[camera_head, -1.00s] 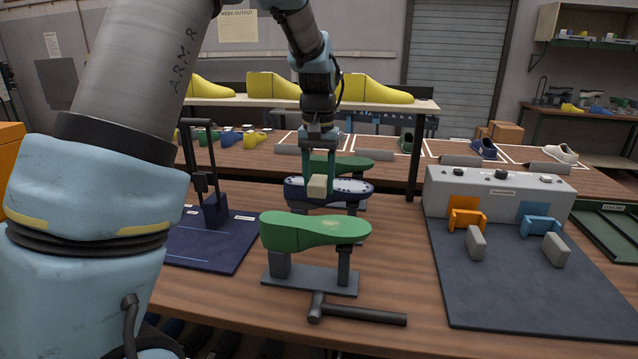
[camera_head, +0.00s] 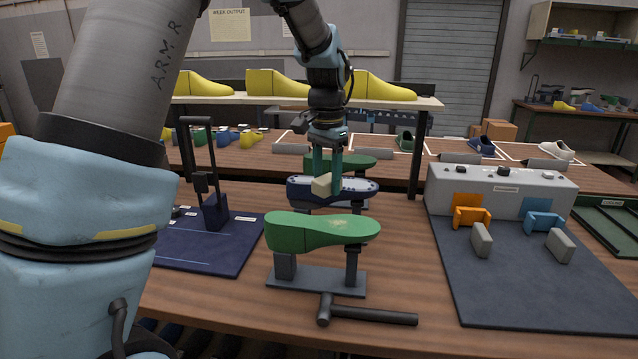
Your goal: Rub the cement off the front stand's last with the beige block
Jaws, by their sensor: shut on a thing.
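The front stand (camera_head: 318,281) is a dark metal base with two posts, and a green last (camera_head: 300,232) lies sole up on it. A pale speckled patch, which looks like cement (camera_head: 342,224), shows on the right part of the green last. My gripper (camera_head: 328,180) is shut on the beige block (camera_head: 321,185) and points down. The block appears above and behind the green last, in front of a dark blue last (camera_head: 362,187) on a stand behind; I cannot tell whether it touches the blue one.
Another green last (camera_head: 350,161) stands farther back. A dark blue mat with a lever tool (camera_head: 214,212) is at left. At right, a grey mat (camera_head: 540,290) bears grey blocks, and orange and blue holders.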

